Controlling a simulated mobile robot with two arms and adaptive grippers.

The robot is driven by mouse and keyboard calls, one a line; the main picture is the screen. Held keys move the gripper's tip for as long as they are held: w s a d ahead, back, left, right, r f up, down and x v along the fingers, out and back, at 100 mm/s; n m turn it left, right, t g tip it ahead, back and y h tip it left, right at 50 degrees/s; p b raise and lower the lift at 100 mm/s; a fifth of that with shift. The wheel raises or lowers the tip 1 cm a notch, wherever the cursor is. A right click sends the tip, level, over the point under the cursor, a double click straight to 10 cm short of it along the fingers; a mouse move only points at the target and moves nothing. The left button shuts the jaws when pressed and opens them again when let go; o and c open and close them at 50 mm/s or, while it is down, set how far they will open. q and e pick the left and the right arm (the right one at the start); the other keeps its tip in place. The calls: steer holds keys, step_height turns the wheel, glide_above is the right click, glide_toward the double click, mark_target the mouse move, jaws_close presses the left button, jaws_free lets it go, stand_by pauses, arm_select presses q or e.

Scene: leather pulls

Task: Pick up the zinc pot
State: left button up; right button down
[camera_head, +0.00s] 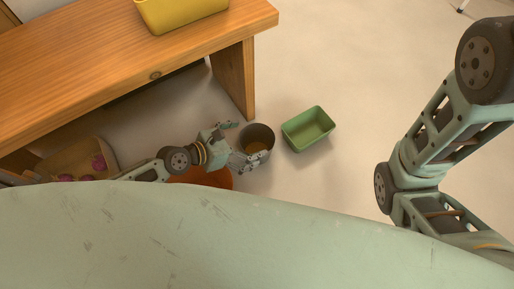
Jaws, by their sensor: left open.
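A dark grey round pot (257,140), likely the zinc pot, stands on the floor near the bench leg, with a brownish inside. My left gripper (242,144) is open at the pot's left side. One finger reaches near the back of the rim and the other is in front of the pot's left side. I cannot tell whether they touch it. My right arm shows at the right, but its gripper is out of view.
A green bin (308,129) stands just right of the pot. A wooden bench (110,60) with a yellow container (182,12) is at upper left. An orange-red round thing (205,178) and a tan box (85,158) with purple items lie below.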

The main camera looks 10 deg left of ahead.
mark_target(269, 137)
arm_select(q)
steer(key=x, duration=0.1)
steer(key=b+x, duration=0.2)
steer(key=x, duration=0.1)
steer(key=shift+s+f, duration=0.2)
steer(key=shift+f, duration=0.15)
steer(key=shift+d, duration=0.1)
steer(key=shift+c, duration=0.3)
steer(key=c, duration=1.6)
steer(key=shift+r, duration=0.1)
